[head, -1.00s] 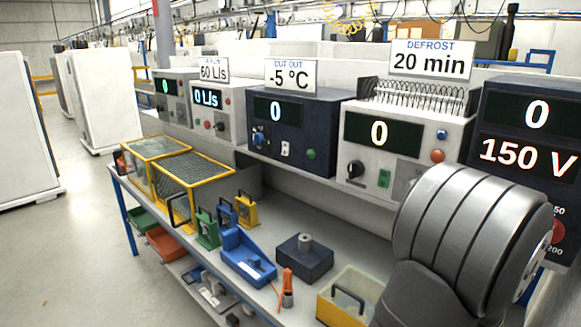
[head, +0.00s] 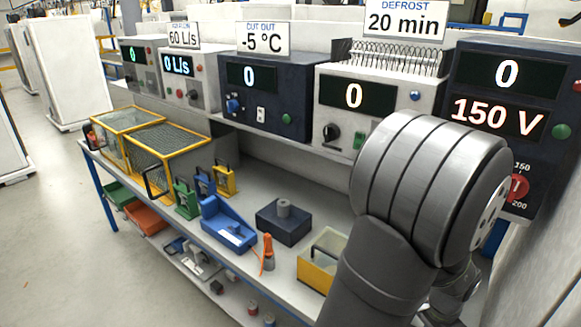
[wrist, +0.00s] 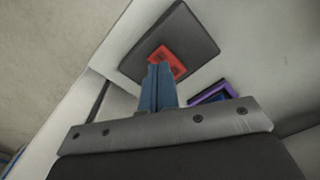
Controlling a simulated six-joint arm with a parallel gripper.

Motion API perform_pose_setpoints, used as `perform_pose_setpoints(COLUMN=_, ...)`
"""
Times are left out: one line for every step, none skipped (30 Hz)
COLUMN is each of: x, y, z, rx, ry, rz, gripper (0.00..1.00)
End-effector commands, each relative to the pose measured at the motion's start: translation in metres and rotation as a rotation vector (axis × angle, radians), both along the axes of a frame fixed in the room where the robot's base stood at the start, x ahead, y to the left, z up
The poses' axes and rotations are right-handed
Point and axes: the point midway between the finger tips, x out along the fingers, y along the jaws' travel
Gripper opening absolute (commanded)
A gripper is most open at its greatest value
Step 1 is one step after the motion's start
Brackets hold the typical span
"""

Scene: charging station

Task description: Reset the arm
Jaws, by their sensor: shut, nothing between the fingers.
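My gripper (wrist: 158,86) shows in the wrist view as two blue-grey fingers pressed together, shut and empty. Its fingertips overlap the lower edge of a red part (wrist: 166,60) on a dark square panel (wrist: 185,35); I cannot tell whether they touch. In the head view my grey arm stands at the right front, over the right end of the bench, and my fingers cannot be made out there.
The bench (head: 327,203) carries two yellow-framed mesh boxes, a blue tray (head: 228,228), a dark block (head: 283,222), an orange-handled tool (head: 268,252) and a yellow bin (head: 318,262). Instruments line the shelf behind, with the 150 V unit (head: 515,120) beside my arm. Open floor lies left.

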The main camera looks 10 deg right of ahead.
Motion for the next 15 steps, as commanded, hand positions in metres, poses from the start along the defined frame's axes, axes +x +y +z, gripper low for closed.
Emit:
perform_pose_setpoints(x=0.001, y=-0.001, z=0.011, rx=-0.005, ry=-0.001, rz=0.000, gripper=0.00)
perform_pose_setpoints(x=0.000, y=-0.001, z=0.016, rx=-0.004, ry=-0.001, rz=0.000, gripper=0.00)
perform_pose_setpoints(x=0.001, y=-0.001, z=0.024, rx=-0.005, ry=-0.001, rz=0.000, gripper=0.00)
perform_pose_setpoints(x=0.001, y=-0.001, z=0.029, rx=-0.005, ry=-0.001, rz=0.000, gripper=0.00)
perform_pose_setpoints(x=0.001, y=-0.001, z=0.035, rx=-0.006, ry=-0.002, rz=0.000, gripper=0.00)
perform_pose_setpoints(x=0.000, y=-0.001, z=0.043, rx=-0.005, ry=-0.001, rz=0.000, gripper=0.00)
perform_pose_setpoints(x=0.001, y=-0.001, z=0.049, rx=-0.005, ry=-0.002, rz=0.000, gripper=0.00)
perform_pose_setpoints(x=0.000, y=-0.001, z=0.055, rx=-0.004, ry=-0.002, rz=0.000, gripper=0.00)
perform_pose_setpoints(x=0.000, y=-0.001, z=0.063, rx=-0.004, ry=-0.003, rz=0.000, gripper=0.00)
perform_pose_setpoints(x=0.001, y=-0.001, z=0.064, rx=0.001, ry=0.000, rz=-0.019, gripper=0.00)
perform_pose_setpoints(x=0.002, y=-0.002, z=0.065, rx=0.003, ry=0.003, rz=-0.045, gripper=0.00)
perform_pose_setpoints(x=0.003, y=-0.003, z=0.067, rx=0.008, ry=0.006, rz=-0.078, gripper=0.00)
perform_pose_setpoints(x=0.004, y=-0.004, z=0.069, rx=0.009, ry=0.008, rz=-0.102, gripper=0.00)
perform_pose_setpoints(x=0.004, y=-0.005, z=0.071, rx=0.010, ry=0.010, rz=-0.126, gripper=0.00)
perform_pose_setpoints(x=0.005, y=-0.006, z=0.073, rx=0.012, ry=0.012, rz=-0.158, gripper=0.00)
